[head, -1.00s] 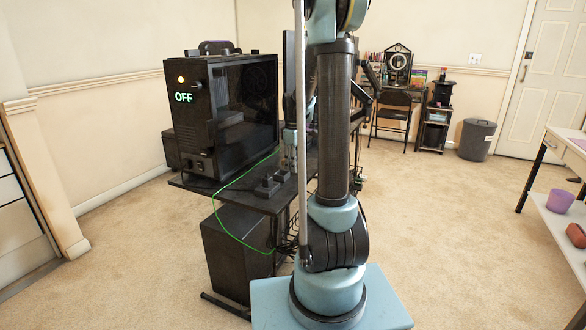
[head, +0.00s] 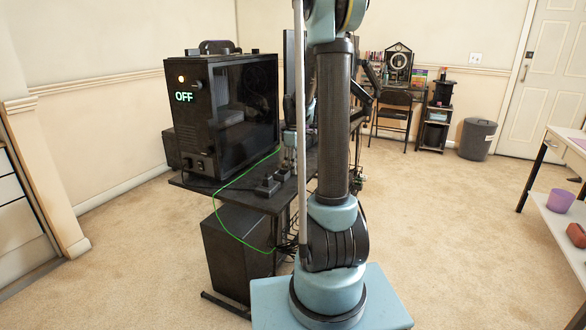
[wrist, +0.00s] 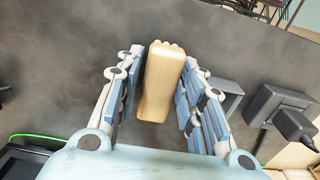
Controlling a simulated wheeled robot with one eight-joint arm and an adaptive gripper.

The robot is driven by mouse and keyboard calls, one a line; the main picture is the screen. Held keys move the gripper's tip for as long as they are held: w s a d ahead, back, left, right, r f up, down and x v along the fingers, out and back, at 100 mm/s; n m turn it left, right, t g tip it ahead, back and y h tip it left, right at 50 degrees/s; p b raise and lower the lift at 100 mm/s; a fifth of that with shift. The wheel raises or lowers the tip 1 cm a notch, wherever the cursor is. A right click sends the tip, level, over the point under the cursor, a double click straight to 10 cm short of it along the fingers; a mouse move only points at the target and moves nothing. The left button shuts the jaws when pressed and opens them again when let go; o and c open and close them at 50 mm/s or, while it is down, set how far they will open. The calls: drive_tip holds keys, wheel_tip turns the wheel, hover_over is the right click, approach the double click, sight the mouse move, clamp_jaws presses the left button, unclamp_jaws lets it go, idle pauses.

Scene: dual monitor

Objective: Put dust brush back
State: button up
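The dust brush (wrist: 161,85) shows in the wrist view as a pale wooden block with rounded edges. It lies between the two fingers of my gripper (wrist: 163,65), with blue pads close on both sides. Whether the pads press on it or stand just off it cannot be told. Its far end, with small pale bumps, is over the dark desk top (wrist: 75,80); whether it touches the desk is unclear. In the head view my gripper (head: 290,145) points down, low over the desk, partly hidden by my arm, and the brush cannot be made out.
A black computer case (head: 235,115) with a green "OFF" display stands on the desk at left. Dark blocks (wrist: 275,105) sit on the desk right of my gripper. A green cable (head: 228,188) hangs over the desk edge. Open carpet (head: 440,220) lies to the right.

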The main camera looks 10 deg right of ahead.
wheel_tip(320, 180, up, 11)
drive_tip(key=s+m+t, duration=0.1)
drive_tip(key=s+m, duration=0.4)
drive_tip(key=s, duration=1.3)
drive_tip(key=s+f+m, duration=0.2)
drive_tip(key=s+f, duration=0.3)
drive_tip(key=s, duration=0.3)
drive_tip(key=s+f+m+t, duration=0.1)
drive_tip(key=s+f+m, duration=0.2)
drive_tip(key=s+f, duration=0.3)
drive_tip(key=shift+s+a+f+m, duration=0.2)
drive_tip(key=shift+s+a+m, duration=0.1)
drive_tip(key=shift+s, duration=0.85)
drive_tip(key=shift+w+f, duration=0.2)
drive_tip(key=shift+w, duration=0.25)
